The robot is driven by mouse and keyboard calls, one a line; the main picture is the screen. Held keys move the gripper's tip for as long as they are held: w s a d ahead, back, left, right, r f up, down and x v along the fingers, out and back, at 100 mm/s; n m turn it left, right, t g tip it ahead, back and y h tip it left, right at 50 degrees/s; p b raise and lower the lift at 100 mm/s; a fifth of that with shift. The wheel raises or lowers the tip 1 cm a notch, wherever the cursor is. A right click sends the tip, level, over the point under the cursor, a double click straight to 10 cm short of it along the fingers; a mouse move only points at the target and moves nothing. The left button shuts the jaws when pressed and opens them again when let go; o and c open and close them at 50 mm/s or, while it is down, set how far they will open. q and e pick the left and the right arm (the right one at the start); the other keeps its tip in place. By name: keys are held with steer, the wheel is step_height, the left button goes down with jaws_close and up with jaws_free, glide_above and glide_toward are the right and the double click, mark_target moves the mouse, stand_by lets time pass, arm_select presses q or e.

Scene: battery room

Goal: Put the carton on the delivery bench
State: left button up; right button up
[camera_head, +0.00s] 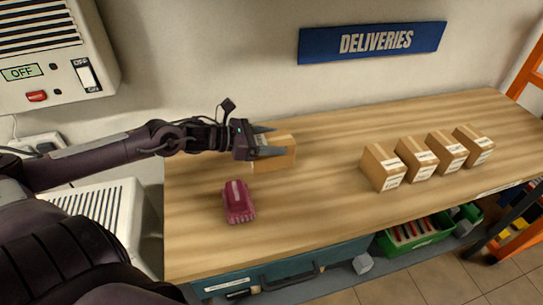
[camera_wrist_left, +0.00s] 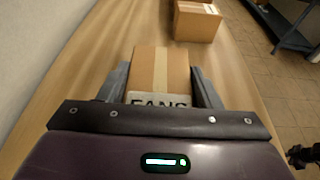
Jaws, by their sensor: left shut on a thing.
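A brown carton (camera_head: 276,160) is at the left part of the wooden delivery bench (camera_head: 330,205), under the blue DELIVERIES sign (camera_head: 372,42). My left gripper (camera_head: 268,144) is shut on this carton, with one finger along each side. In the left wrist view the carton (camera_wrist_left: 160,70) sits between the two fingers, with tape down its top and a white label reading FANS. The carton appears at bench level; I cannot tell whether its underside touches the wood. My right gripper is not in view.
Several similar cartons (camera_head: 382,168) stand in a row on the bench's right half. A dark pink object (camera_head: 238,201) lies near the front left. Bare wood lies between them. A white wall unit (camera_head: 50,55) hangs at left. Green bins (camera_head: 418,236) sit below the bench.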

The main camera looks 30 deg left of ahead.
arm_select(q)
steer(key=shift+f+b, duration=0.4)
steer(key=shift+f, duration=1.7)
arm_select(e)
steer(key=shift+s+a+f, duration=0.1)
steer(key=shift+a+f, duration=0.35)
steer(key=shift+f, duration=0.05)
arm_select(q)
steer(key=shift+f, duration=0.15)
steer(key=o, duration=1.2)
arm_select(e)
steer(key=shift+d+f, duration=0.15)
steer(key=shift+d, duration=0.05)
